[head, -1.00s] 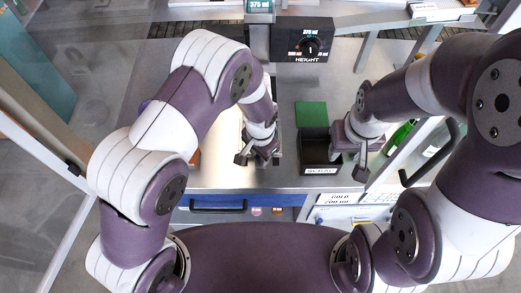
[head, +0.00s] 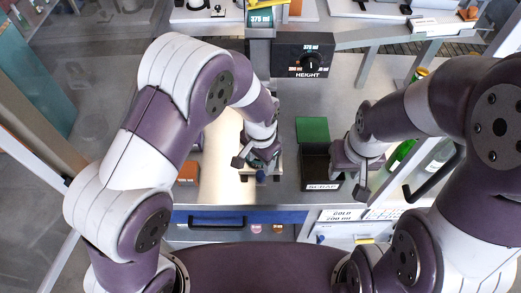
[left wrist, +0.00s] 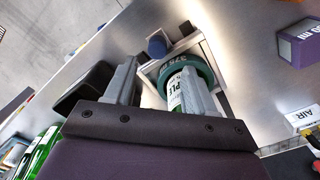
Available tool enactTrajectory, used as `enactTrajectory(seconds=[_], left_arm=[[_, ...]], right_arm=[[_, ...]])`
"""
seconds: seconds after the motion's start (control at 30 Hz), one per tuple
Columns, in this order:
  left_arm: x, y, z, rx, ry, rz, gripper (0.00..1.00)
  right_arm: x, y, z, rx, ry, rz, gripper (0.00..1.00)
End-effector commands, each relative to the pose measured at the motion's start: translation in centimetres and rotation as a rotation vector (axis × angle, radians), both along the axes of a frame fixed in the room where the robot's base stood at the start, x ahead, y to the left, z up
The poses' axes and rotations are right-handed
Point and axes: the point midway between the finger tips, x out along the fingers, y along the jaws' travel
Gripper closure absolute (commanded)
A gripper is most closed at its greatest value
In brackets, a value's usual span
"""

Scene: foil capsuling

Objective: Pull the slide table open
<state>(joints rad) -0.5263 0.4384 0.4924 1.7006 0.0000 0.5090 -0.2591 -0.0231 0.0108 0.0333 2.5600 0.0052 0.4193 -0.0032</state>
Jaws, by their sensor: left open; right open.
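The slide table (head: 246,177) shows as a small pale plate under my left gripper in the head view. Its light frame also shows in the left wrist view (left wrist: 208,62), with a dark blue knob (left wrist: 157,46) at one edge. A green ring marked 375 with a labelled cylinder sits in the frame, partly hidden by a finger. My left gripper (head: 257,166) is open above the slide table. In the left wrist view its fingers (left wrist: 157,88) point towards the knob and ring, and I see nothing held. My right gripper (head: 360,178) is open beside the scrap bin.
The black scrap bin (head: 318,167) stands between my grippers, with a green pad (head: 312,129) behind it. A height dial box (head: 304,55) is at the back. A blue drawer front (head: 262,217) lies below. Green bottles (head: 401,153) stand right of my right gripper.

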Motion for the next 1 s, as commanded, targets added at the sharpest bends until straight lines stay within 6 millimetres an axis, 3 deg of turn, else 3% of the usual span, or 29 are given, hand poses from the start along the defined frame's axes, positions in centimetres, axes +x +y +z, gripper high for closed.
enactTrajectory(seconds=[0.2, 0.4, 1.0], left_arm=[[0.1, 0.0, 4.4, -0.003, -0.004, 0.000, 0.45], [0.0, 0.0, 6.6, -0.001, -0.001, 0.000, 0.45], [0.1, -0.1, 7.0, -0.004, -0.007, 0.015, 0.45]], right_arm=[[0.0, 0.0, -1.7, 0.000, 0.000, 0.000, 0.58], [0.0, 0.0, -2.0, 0.000, 0.000, 0.000, 0.58], [0.0, 0.0, -2.0, 0.000, 0.000, 0.000, 0.58]])
